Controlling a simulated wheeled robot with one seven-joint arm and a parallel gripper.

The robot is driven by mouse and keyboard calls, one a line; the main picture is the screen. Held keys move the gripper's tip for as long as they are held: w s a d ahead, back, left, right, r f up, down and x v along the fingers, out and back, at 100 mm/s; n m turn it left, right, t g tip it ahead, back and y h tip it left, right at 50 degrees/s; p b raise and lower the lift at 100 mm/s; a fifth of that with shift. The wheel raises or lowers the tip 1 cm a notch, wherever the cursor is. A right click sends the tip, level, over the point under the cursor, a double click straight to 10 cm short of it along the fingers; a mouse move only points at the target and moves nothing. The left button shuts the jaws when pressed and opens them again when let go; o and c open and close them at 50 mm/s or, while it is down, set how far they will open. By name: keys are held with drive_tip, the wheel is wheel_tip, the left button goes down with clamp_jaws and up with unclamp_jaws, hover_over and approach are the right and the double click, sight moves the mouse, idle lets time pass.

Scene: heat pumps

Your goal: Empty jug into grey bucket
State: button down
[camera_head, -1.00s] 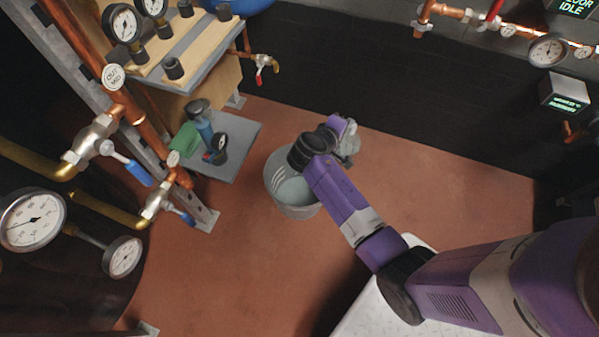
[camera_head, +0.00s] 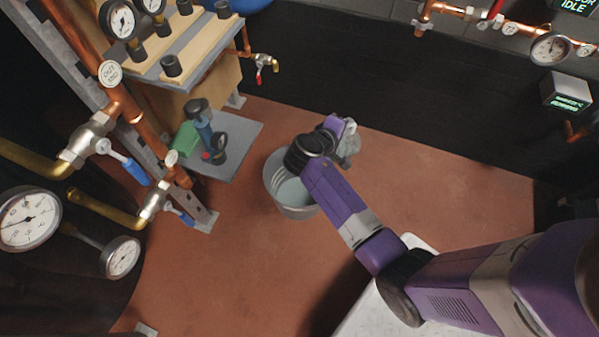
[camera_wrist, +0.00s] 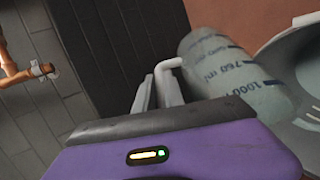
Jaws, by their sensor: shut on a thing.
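The grey bucket (camera_head: 291,207) stands on the floor, partly hidden behind my arm in the head view. Its rim and inside (camera_wrist: 300,50) show at the right of the wrist view. The jug (camera_wrist: 222,72) is translucent, with blue volume marks, and sits between my fingers and the bucket in the wrist view. My gripper (camera_wrist: 158,92) is shut on the jug's handle (camera_wrist: 167,68). In the head view the jug (camera_head: 349,150) is a small pale shape at the arm's end, mostly hidden by the wrist. It looks tilted, but I cannot tell whether liquid leaves it.
A wooden rack with gauges (camera_head: 118,18) and a grey low plate (camera_head: 238,140) with a blue tool stand left of the bucket. Copper pipes (camera_head: 130,105) and valves line the left. A dark wall is behind. The red floor (camera_head: 240,265) in front is clear.

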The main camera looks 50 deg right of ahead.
drive_tip(key=shift+w+a+r+h+b, duration=0.2)
drive_tip(key=shift+a+h+b, duration=0.2)
drive_tip(key=shift+b, duration=0.5)
idle(1.1)
drive_tip(key=shift+w+a+f+n+h+b, duration=0.1)
drive_tip(key=shift+w+a+h+b, duration=0.2)
drive_tip(key=shift+a, duration=0.25)
drive_tip(key=shift+w+a+r+n+h+b, duration=0.1)
drive_tip(key=shift+a+h+b, duration=0.05)
drive_tip(key=shift+a+b, duration=0.3)
drive_tip(key=shift+w+a+f+n+h+b, duration=0.1)
drive_tip(key=shift+w+a+h+b, duration=0.15)
drive_tip(key=shift+a, duration=0.35)
idle(1.7)
drive_tip(key=shift+w+a+r+n+g+h+b, duration=0.2)
drive_tip(key=shift+a+r+h+b, duration=0.15)
drive_tip(key=shift+a, duration=0.2)
drive_tip(key=shift+w+a+r+n+g+h+b, duration=0.1)
drive_tip(key=shift+w+a+r+h+b, duration=0.1)
drive_tip(key=shift+a+h, duration=0.3)
idle(1.7)
